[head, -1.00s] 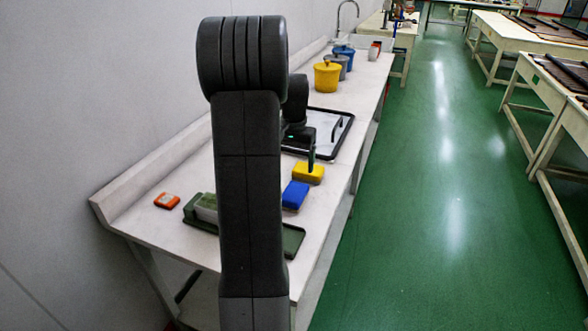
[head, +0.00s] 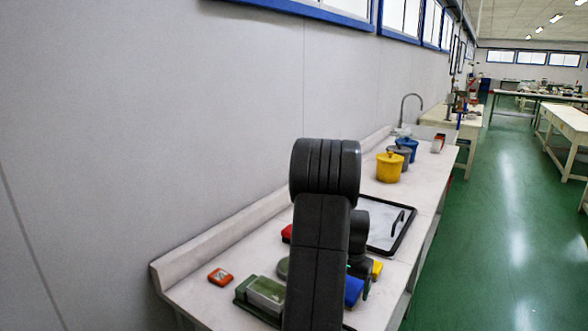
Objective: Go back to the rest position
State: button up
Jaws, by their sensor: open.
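My gripper (head: 365,285) is low over the near part of the white bench, next to a blue block (head: 353,290) and a yellow block (head: 377,269). It is mostly hidden behind my dark upright arm; one thin dark finger shows, with nothing seen held. Whether the finger touches either block I cannot tell. Both blocks are partly covered by my arm and gripper.
The bench (head: 205,253) runs along the wall. It carries an orange box (head: 220,277), a green tray with a pale block (head: 266,293), a red item (head: 287,233), a black-rimmed tray (head: 397,246), a yellow pot (head: 389,168) and a blue pot (head: 407,148). Floor at right is clear.

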jog(key=shift+f, duration=0.8)
jog(key=shift+r, duration=2.05)
jog(key=shift+f, duration=0.1)
